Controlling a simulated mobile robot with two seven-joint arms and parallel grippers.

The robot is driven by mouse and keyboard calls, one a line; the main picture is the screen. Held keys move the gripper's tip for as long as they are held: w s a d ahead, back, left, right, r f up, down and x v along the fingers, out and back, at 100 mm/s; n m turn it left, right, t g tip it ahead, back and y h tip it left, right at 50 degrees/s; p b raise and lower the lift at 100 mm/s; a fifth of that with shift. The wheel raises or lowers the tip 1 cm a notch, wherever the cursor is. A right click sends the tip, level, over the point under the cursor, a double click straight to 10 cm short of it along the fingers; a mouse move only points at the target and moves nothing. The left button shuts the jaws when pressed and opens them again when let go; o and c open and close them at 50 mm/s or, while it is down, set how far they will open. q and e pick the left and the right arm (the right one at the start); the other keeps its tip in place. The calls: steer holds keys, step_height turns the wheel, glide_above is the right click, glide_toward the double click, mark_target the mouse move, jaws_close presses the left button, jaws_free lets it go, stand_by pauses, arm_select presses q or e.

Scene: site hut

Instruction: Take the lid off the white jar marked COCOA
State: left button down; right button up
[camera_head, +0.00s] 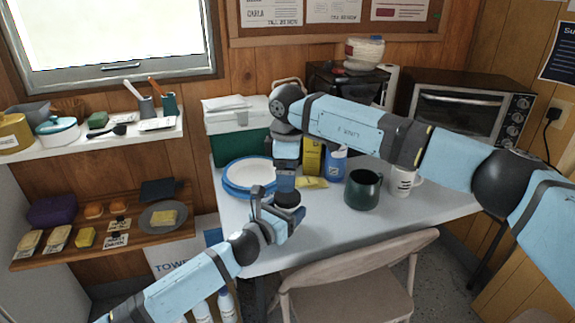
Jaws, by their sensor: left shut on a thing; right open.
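My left gripper (278,212) is the lower one, at the near left edge of the grey table. It is shut on a small dark-topped thing (288,199), mostly hidden by the grippers. I cannot tell whether this is the COCOA jar; no white body or COCOA marking can be made out. My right gripper (287,190) points down from above, open, right over the dark top. I cannot tell whether its fingers touch it.
The table (330,228) holds a blue-rimmed plate stack (247,174), a yellow packet (312,157), a blue-and-white container (335,163), a dark green mug (363,190) and a white mug (404,182). A cool box (237,148) stands behind. A chair (350,280) stands in front.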

mark_target(288, 195)
step_height(288, 195, down, 6)
steer(key=shift+f, duration=0.1)
steer(key=c, duration=0.9)
steer(key=n, duration=0.6)
steer(key=shift+c, duration=0.2)
steer(key=n, duration=0.6)
steer(key=shift+n, duration=0.4)
steer(key=n, duration=0.6)
steer(key=shift+n, duration=0.3)
steer(key=n, duration=0.6)
steer(key=shift+n, duration=0.3)
steer(key=n, duration=0.6)
steer(key=shift+n, duration=0.3)
steer(key=n, duration=1.7)
steer(key=shift+r, duration=0.2)
steer(key=n, duration=0.4)
